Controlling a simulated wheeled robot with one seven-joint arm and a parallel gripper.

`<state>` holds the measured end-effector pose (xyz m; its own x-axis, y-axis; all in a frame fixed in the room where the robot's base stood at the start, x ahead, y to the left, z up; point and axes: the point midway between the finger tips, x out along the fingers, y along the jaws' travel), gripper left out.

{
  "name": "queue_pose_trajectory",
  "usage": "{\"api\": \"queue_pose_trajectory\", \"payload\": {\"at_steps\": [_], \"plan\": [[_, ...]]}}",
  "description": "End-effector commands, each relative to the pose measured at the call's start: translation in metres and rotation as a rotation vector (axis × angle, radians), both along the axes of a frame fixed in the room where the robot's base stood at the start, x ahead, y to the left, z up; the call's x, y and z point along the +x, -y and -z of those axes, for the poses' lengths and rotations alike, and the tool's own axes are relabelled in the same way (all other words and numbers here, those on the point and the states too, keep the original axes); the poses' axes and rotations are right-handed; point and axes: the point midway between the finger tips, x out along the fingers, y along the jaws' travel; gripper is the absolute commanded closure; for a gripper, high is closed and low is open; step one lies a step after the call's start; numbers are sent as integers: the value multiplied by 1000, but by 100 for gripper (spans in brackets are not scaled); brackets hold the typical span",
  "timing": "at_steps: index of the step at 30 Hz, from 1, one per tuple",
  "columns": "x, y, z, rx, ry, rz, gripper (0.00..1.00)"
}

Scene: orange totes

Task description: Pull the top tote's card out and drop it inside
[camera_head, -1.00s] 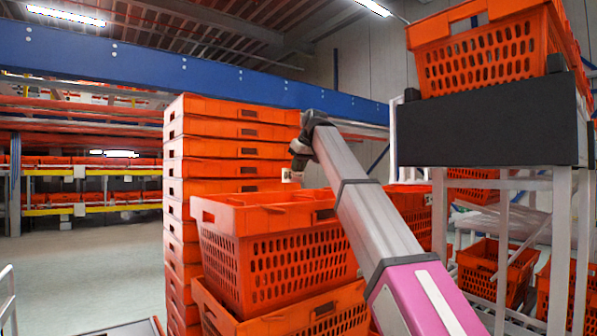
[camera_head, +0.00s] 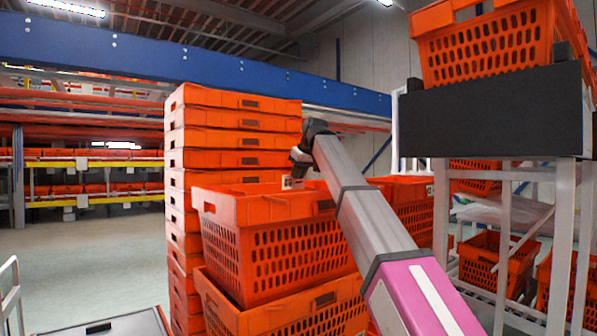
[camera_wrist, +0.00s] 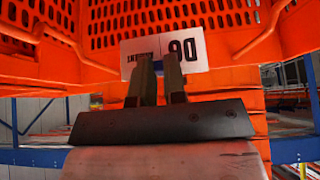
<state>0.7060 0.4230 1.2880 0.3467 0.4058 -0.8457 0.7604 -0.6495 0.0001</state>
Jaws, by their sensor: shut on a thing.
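The top tote (camera_head: 285,250) is an orange lattice-sided crate on the front stack. My gripper (camera_head: 298,168) is low over its far rim in the head view, pointing down. In the wrist view my gripper (camera_wrist: 158,72) is shut on a white card (camera_wrist: 200,50) with large dark print. The card lies in front of an orange latticed tote wall (camera_wrist: 190,15) there; I cannot tell whether it touches it. In the head view a small part of the card (camera_head: 291,183) shows below my gripper, above the tote's opening. The tote's floor is hidden.
A tall stack of orange totes (camera_head: 235,135) stands just behind and left. A rack with a black panel (camera_head: 490,115) carrying another tote (camera_head: 490,45) stands to the right. More totes (camera_head: 405,205) are behind my arm. Open floor lies at the left.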

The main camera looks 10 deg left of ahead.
Motion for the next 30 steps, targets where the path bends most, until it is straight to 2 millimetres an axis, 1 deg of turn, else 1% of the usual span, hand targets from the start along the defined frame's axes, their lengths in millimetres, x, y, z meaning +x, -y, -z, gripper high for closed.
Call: {"api": "queue_pose_trajectory", "payload": {"at_steps": [2,3,5,6,14,17,20,30], "plan": [[0,0,0,0,0,0,98],[0,0,0,0,0,0,82],[0,0,0,0,0,0,62],[0,0,0,0,0,0,58],[0,0,-1,0,0,0,58],[-2,2,-6,0,0,0,58],[-6,7,-17,0,1,1,58],[-28,33,-69,0,1,1,58]]}}
